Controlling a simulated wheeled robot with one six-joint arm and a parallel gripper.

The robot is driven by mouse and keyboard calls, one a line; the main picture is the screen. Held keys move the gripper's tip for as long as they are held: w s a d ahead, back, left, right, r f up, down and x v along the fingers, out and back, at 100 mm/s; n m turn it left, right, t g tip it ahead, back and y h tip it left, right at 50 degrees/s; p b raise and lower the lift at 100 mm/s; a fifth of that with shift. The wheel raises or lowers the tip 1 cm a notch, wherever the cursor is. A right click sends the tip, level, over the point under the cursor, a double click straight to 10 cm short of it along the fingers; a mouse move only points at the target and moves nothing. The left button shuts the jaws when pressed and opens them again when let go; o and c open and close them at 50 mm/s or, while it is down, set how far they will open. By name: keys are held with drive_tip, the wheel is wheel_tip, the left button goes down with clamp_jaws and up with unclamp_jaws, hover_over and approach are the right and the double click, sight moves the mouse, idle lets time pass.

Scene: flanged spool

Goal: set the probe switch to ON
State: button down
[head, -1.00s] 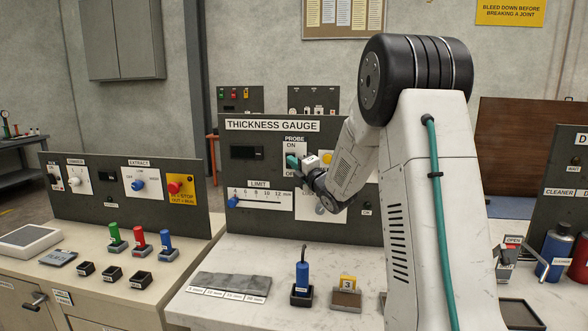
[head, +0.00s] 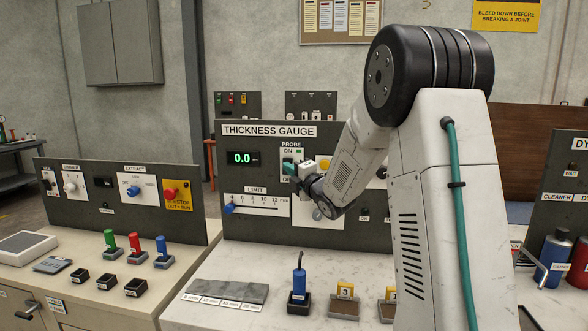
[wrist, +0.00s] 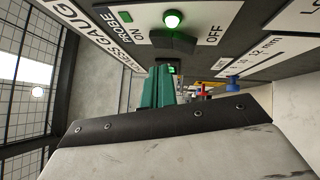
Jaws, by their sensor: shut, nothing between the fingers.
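The thickness gauge panel (head: 268,216) stands upright at the back of the bench. Its probe switch shows in the wrist view as a dark rocker (wrist: 172,41) between the ON and OFF marks, with a lit green lamp (wrist: 172,19) beside it. In the head view my gripper (head: 289,164) covers the switch. The gauge display (head: 242,158) reads 0.0 in green. In the wrist view the green fingers of my gripper (wrist: 160,77) are shut and empty, close to the rocker. I cannot tell whether they touch it.
The limit slider (head: 230,208) sits below the display at the low end of its scale. The extract panel (head: 105,195) is to the left.

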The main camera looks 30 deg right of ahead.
drive_tip(key=s, duration=1.1)
drive_tip(key=shift+a+r, duration=0.15)
drive_tip(key=shift+a, duration=0.3)
